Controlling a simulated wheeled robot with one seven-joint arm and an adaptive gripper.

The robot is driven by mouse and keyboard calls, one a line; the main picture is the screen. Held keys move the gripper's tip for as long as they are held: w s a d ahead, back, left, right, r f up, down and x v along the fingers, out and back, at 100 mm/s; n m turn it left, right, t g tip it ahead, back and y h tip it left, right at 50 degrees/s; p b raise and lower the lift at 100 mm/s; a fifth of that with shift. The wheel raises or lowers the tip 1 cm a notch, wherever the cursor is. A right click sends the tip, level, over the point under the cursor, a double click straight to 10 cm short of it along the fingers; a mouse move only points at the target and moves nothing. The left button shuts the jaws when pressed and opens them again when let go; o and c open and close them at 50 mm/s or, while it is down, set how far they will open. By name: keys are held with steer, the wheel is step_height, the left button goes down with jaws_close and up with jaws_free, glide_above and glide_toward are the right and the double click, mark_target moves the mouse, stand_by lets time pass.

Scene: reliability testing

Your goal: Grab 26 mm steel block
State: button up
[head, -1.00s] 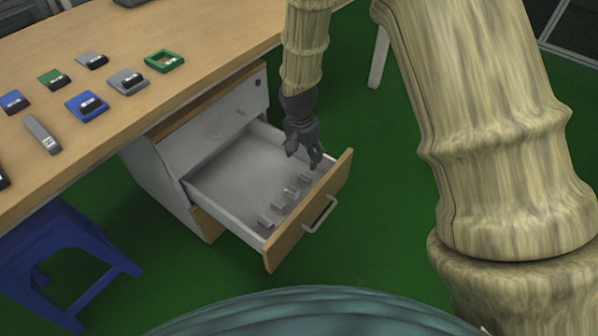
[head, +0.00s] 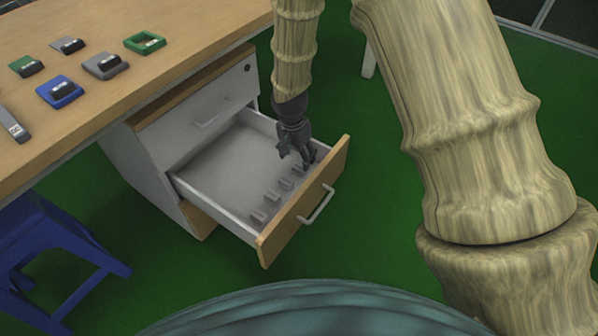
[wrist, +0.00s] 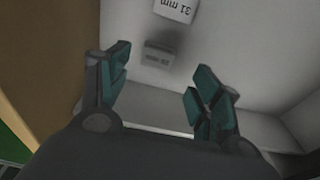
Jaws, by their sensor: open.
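Small grey steel blocks stand in a row inside the open drawer (head: 215,177), along its front panel; one is this block (head: 258,217) at the near end of the row. My gripper (head: 295,163) points down into the drawer over the far end of the row, in the head view. It is open and empty. In the wrist view its two teal-padded fingers (wrist: 160,75) are spread, with a grey block (wrist: 157,55) just beyond the gap between them. That block's label is too blurred to read. A block labelled "31 mm" (wrist: 176,9) is farther off. I cannot tell which block is 26 mm.
The drawer's wooden front (head: 305,205) with its handle stands close beside my gripper. The wooden table (head: 150,75) holds several coloured and grey pieces. A blue stool (head: 55,250) is at the lower left. Green floor is open to the right of the drawer.

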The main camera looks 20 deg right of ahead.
mark_target(299, 167)
steer(key=shift+s+d+f+b, duration=0.15)
steer(key=shift+f+b, duration=0.6)
steer(key=shift+f, duration=0.65)
steer(key=shift+w+d+f+b, duration=0.1)
steer(key=shift+f+b, duration=0.65)
steer(key=shift+f, duration=0.6)
steer(key=c, duration=1.3)
